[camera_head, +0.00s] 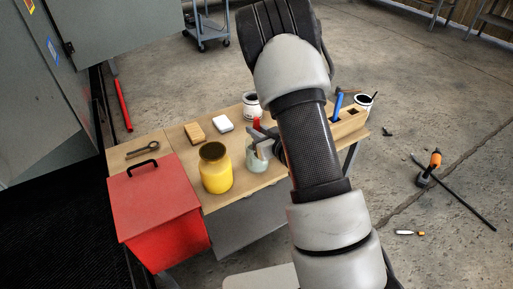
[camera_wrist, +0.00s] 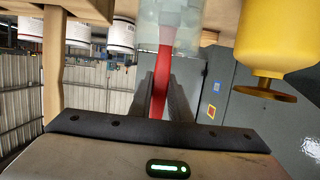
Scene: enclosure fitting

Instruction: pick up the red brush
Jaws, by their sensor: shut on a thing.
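The red brush (camera_wrist: 164,62) shows in the wrist view as a red handle running from the clear jar (camera_wrist: 168,25) down between my fingers. My gripper (camera_wrist: 161,92) is shut on this handle, just outside the jar's mouth. The brush's other end is still within the jar. In the head view the jar (camera_head: 259,159) stands on the table beside the yellow container, with a bit of red (camera_head: 256,123) showing above it. My arm hides most of my gripper there.
A yellow container (camera_head: 216,170) stands left of the jar; a red box (camera_head: 155,205) is at the table's left end. A sponge (camera_head: 195,132), a white block (camera_head: 222,123), a white can (camera_head: 251,104) and a wooden holder with a blue-handled tool (camera_head: 338,105) are also near.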

